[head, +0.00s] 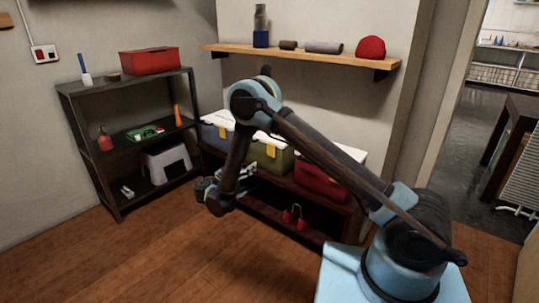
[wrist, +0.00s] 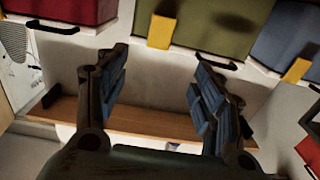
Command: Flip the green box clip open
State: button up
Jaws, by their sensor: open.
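The green box (head: 268,158) stands in the middle of a row of three white-lidded boxes on a low shelf. Its yellow clip (head: 271,151) is on its front. In the wrist view, which looks upside down, the green box (wrist: 205,22) is at the top and the clip (wrist: 161,30) lies across the seam between green body and white lid. Whether it is latched is hard to tell. My gripper (wrist: 158,62) is open and empty, its fingers spread either side of the clip's line, apparently not touching it. In the head view my gripper is near the green box's front, partly hidden.
A blue box (head: 217,134) with a yellow clip is left of the green one, a red box (head: 318,184) right. A wall shelf (head: 305,55) with several objects hangs above. A dark rack (head: 120,125) stands left. The wooden floor (head: 150,250) in front is clear.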

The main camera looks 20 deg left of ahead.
aim_at(271, 150)
jog(key=x, duration=1.6)
jog(key=shift+w+r, duration=0.1)
jog(key=shift+w, duration=0.2)
